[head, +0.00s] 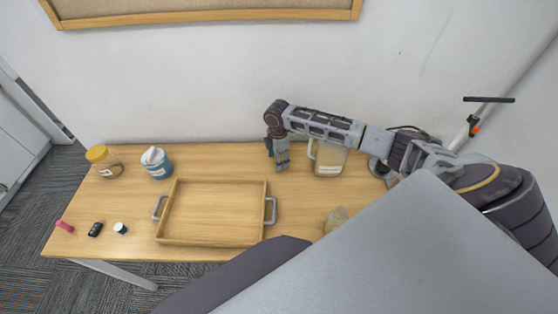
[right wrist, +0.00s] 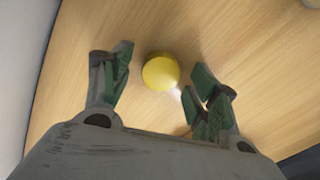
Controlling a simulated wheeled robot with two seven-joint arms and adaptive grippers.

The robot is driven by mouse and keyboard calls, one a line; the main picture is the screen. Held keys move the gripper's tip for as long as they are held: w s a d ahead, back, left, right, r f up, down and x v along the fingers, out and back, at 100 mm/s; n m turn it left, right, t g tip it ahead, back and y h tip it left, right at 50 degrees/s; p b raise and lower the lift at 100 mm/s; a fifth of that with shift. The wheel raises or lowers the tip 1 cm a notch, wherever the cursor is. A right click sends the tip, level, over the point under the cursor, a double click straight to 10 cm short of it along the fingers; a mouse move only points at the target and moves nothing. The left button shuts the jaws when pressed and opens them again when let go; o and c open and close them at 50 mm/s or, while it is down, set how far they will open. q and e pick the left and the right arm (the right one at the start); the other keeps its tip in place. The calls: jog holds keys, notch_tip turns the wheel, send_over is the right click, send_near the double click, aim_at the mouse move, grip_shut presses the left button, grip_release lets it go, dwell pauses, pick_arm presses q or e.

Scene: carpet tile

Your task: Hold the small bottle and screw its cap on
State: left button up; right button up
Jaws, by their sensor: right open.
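A round yellow thing (right wrist: 160,72), which looks like a cap seen from above, is between the spread fingers of my right gripper (right wrist: 161,62) in the right wrist view. Neither finger clearly touches it. In the head view my right gripper (head: 276,158) points down over the back of the table, and the yellow thing is not visible there. A small bottle-like thing with a white top (head: 120,228) is at the table's front left. I cannot tell whether it is the task's bottle. My left gripper is not in view.
A wooden tray (head: 212,241) fills the table's middle. A yellow-lidded jar (head: 104,162), blue tub (head: 157,163), black item (head: 95,229) and pink item (head: 65,226) are left. A handled jug (head: 329,158) stands right of the gripper; a beige thing (head: 335,218) is partly hidden in front.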

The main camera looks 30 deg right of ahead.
jog(key=c, duration=0.8)
jog(key=shift+o, duration=0.2)
jog(key=shift+r, duration=0.15)
notch_tip(320, 180, up, 10)
dwell(0.6)
